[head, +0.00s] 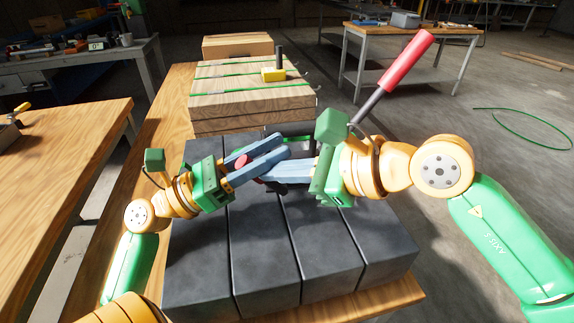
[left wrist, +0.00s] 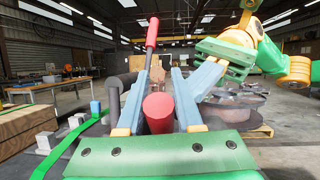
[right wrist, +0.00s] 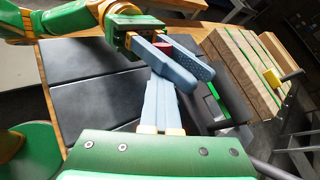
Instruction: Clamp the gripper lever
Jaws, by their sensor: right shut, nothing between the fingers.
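A long red handle (head: 405,60) on a grey shaft rises at a slant behind my right gripper. It also stands up in the left wrist view (left wrist: 152,32). A shorter red lever (head: 241,161) shows its round end (left wrist: 158,112) between my left fingers. My left gripper (head: 283,145) has its blue fingers apart, with the red lever filling the gap between them. My right gripper (head: 268,170) is shut and empty, its fingertips beside the left fingers. The tool body beneath is mostly hidden by the grippers. A green part (right wrist: 212,90) shows in the right wrist view.
Dark grey blocks (head: 195,265) lie side by side on a wooden bench (head: 405,293) under the arms. A timber stack (head: 250,97) with green straps stands behind, bearing a yellow block (head: 287,74) with a black post. Another bench (head: 50,160) stands left. Open floor lies right.

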